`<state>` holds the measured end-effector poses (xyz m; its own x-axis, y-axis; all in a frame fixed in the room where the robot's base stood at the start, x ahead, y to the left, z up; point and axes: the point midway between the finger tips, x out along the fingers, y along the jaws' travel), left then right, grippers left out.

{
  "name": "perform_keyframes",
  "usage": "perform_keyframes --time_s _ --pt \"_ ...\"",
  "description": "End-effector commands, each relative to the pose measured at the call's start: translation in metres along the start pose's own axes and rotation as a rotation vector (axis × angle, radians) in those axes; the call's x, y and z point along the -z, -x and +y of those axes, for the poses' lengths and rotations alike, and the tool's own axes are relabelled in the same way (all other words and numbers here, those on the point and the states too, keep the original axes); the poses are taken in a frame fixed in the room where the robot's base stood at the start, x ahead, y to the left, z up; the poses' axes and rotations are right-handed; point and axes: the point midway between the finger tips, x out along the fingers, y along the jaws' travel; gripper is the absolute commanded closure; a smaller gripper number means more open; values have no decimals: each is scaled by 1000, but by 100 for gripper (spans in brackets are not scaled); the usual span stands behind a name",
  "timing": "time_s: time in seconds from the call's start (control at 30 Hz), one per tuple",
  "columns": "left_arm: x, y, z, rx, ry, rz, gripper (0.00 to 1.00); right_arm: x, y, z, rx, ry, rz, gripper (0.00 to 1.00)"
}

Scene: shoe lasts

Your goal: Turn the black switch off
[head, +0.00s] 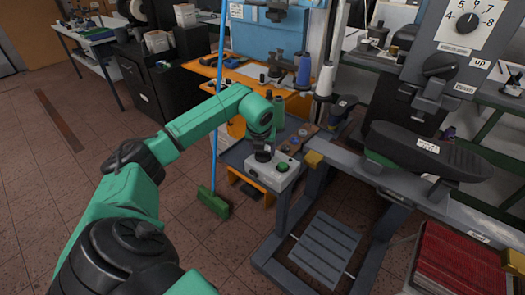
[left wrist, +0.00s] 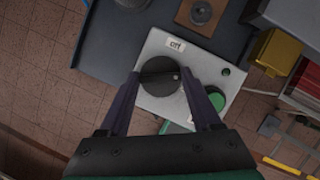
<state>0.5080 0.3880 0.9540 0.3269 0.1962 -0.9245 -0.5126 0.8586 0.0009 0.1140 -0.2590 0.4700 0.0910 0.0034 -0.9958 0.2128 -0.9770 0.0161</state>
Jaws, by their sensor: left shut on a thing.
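The black switch (left wrist: 160,77) is a round knob on a light grey control box (left wrist: 195,58). A small white label (left wrist: 175,44) on the box, above the knob in the left wrist view, appears to read "off". A small pale mark on the knob sits toward its right side. My left gripper (left wrist: 161,80) is shut on the knob, with one finger on each side. In the head view my left gripper (head: 262,148) comes down onto the control box (head: 272,174) and mostly hides the knob. My right gripper is not in view.
A green button (left wrist: 216,100) is beside the knob, close to one finger. A yellow block (head: 313,159) on a grey frame stands right of the box. A green broom (head: 213,203) is on the floor to the left.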

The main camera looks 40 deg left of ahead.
Motion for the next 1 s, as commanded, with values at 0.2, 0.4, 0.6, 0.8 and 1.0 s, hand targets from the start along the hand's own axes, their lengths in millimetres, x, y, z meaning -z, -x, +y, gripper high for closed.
perform_keyframes --time_s 0.2,0.4,0.6,0.8,1.0 --pt "-2 1 -2 -74 187 -6 91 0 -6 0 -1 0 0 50" --pt "-3 1 -4 -146 364 -6 91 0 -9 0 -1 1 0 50" --pt "-4 1 -4 -219 542 -6 91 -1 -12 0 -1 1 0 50" --pt "-4 1 -5 -288 709 -4 91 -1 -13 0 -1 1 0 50" --pt "-5 1 -6 -344 846 -5 91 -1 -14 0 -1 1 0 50"
